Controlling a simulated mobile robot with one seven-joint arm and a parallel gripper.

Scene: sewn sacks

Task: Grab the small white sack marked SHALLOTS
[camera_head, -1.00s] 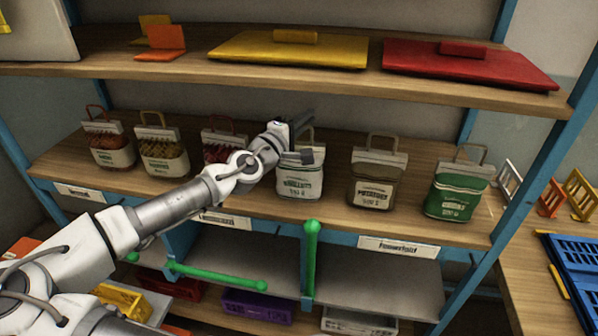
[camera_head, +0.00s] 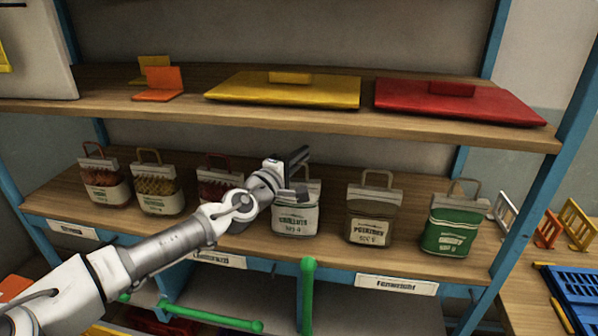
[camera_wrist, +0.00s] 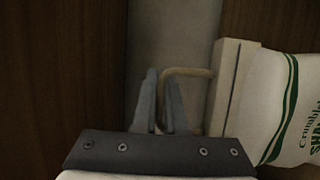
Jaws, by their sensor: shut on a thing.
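The small white sack marked SHALLOTS (camera_head: 296,218) stands upright on the middle shelf, with dark green lettering and a tan loop handle. In the wrist view the sack (camera_wrist: 268,105) lies at the right, its label partly cut off by the frame edge. My gripper (camera_head: 302,172) is at the top of this sack, partly covering its upper left. In the wrist view my gripper's fingers (camera_wrist: 162,82) are shut on the far end of the tan handle (camera_wrist: 188,72). The sack's base appears to rest on the shelf.
Several mesh-fronted sacks, including a brown-handled one (camera_head: 156,185), stand to the left, one partly behind my arm. The upper shelf (camera_head: 300,117) overhangs with yellow and red flat items.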

